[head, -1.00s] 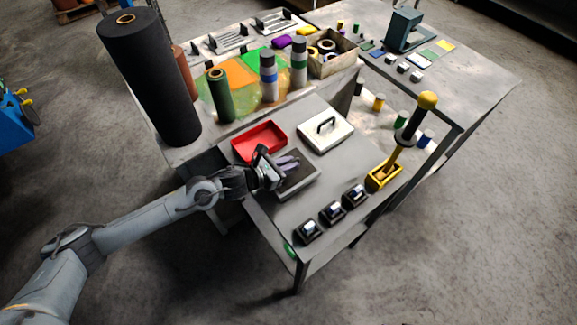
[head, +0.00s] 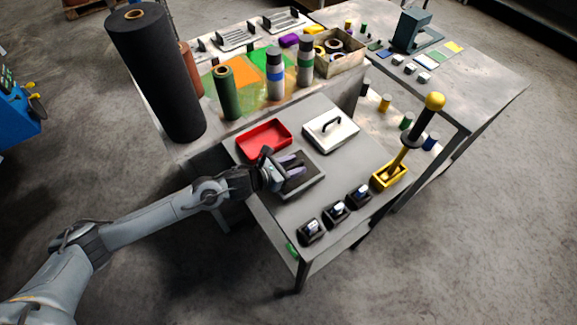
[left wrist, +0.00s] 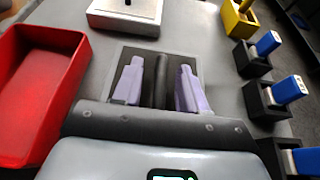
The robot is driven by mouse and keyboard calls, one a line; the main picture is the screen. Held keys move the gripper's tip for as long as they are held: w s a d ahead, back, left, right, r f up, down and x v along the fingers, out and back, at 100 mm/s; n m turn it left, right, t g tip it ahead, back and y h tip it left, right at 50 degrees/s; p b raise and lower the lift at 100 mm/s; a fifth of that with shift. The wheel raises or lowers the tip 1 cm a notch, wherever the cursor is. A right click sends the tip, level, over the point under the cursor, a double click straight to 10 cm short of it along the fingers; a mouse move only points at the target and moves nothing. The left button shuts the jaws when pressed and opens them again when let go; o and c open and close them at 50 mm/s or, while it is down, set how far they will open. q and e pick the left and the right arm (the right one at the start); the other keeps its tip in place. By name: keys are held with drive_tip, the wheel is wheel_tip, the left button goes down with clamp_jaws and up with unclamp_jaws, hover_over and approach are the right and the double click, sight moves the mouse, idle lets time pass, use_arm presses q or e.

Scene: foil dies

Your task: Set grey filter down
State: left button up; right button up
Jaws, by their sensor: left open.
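My left gripper (head: 294,167) is open over a dark grey square pad (head: 306,187) on the near table. In the left wrist view its two pale purple fingers (left wrist: 158,80) stand apart, one on each side of a dark upright strip (left wrist: 161,72) over the pad. This strip may be the grey filter, seen nearly edge-on. I cannot tell for sure, nor how it rests on the pad. In the head view the gripper hides the spot between its fingers. My right gripper is not in view.
A red tray (head: 264,137) lies just behind the pad. A white lidded box (head: 330,130) stands behind it to the right. Black holders (head: 336,213) line the front right edge, near a yellow stand (head: 389,178). A tall black roll (head: 155,75) stands at the left.

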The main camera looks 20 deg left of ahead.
use_arm(q)
drive_tip(key=shift+r, duration=0.2)
drive_tip(key=v, duration=1.2)
drive_tip(key=s+d+n+y, duration=0.1)
drive_tip(key=n, duration=0.3)
drive_tip(key=s+d+f+n, duration=0.1)
drive_tip(key=d+n, duration=0.1)
drive_tip(key=n, duration=0.2)
drive_tip(key=s+d+n+y, duration=0.1)
drive_tip(key=d+n, duration=0.1)
drive_tip(key=n, duration=0.1)
drive_tip(key=shift+s+d+f+n+y+p, duration=0.2)
drive_tip(key=shift+f+n+y+p, duration=0.1)
drive_tip(key=shift+f+n+p, duration=0.1)
drive_tip(key=s+a+f+n+g+y, duration=0.1)
drive_tip(key=s+n+g, duration=0.3)
drive_tip(key=s+n, duration=0.5)
drive_tip(key=s+a+f+n+g+y, duration=0.2)
drive_tip(key=s+n, duration=0.7)
drive_tip(key=n, duration=1)
drive_tip(key=shift+s+a+f+g+y, duration=0.3)
drive_tip(key=shift+f+g+y, duration=0.3)
drive_tip(key=shift+f+g, duration=0.35)
drive_tip(key=shift+r, duration=0.15)
